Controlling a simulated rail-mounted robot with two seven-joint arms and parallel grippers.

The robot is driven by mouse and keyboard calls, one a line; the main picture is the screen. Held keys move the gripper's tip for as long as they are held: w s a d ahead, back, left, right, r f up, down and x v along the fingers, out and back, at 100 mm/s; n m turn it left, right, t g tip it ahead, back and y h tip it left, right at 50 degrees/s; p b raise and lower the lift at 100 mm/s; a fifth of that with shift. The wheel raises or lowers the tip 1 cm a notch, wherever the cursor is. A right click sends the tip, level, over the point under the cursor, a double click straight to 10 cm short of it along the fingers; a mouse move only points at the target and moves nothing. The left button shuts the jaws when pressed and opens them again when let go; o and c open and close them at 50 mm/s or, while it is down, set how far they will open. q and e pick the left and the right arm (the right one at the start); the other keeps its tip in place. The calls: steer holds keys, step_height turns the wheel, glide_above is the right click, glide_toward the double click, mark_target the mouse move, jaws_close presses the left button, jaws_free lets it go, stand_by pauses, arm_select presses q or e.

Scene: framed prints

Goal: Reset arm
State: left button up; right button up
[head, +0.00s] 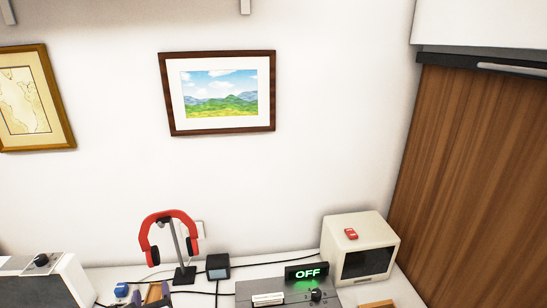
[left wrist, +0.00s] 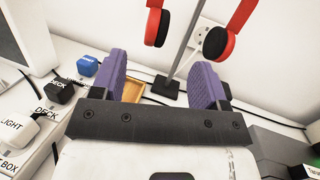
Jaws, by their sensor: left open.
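My left gripper (head: 151,293) shows only at the bottom edge of the head view, low over the desk and in front of the red headphones. In the left wrist view my left gripper (left wrist: 158,68) has its two purple fingers spread apart with nothing between them. A small wooden tray (left wrist: 133,90) lies beyond and below the fingers. A dark-framed landscape print (head: 221,92) hangs on the white wall, looking slightly tilted. A gold-framed map print (head: 30,100) hangs at the left. My right gripper is in neither view.
Red headphones (head: 148,235) hang on a dark stand close by, also seen in the left wrist view (left wrist: 215,42). A black cube (head: 218,266), a lit OFF sign (head: 307,273) and a cream box (head: 376,232) stand rightward. Cables cross the desk. A wooden cabinet (head: 480,160) bounds the right.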

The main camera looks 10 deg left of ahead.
arm_select(q)
steer(key=s+d+f+n+g+h, duration=0.1)
steer(key=s+d+n+g+h, duration=0.2)
steer(key=s+d+n, duration=0.2)
steer(key=s+d+f+n+g+h, duration=0.1)
steer(key=s+d+n+g+h, duration=0.2)
steer(key=s+n, duration=0.7)
steer(key=s+d+f+n+g+h, duration=0.1)
steer(key=s+d+n+g+h, duration=0.2)
steer(key=s+d+n, duration=0.4)
steer(key=shift+s+f+n, duration=0.2)
steer(key=shift+s+n, duration=0.25)
steer(key=shift+n, duration=0.5)
steer(key=shift+s+f+n, duration=0.15)
steer(key=shift+s+n, duration=0.25)
steer(key=shift+n, duration=0.55)
steer(key=s+d+f+n+g, duration=0.1)
steer(key=s+f+g, duration=0.1)
steer(key=s+f, duration=0.45)
steer(key=s+f+g, duration=0.3)
steer(key=s, duration=0.6)
step_height(320, 180, up, 37)
steer(key=p, duration=3.7)
steer(key=shift+d+h, duration=0.15)
steer(key=shift+h, duration=0.25)
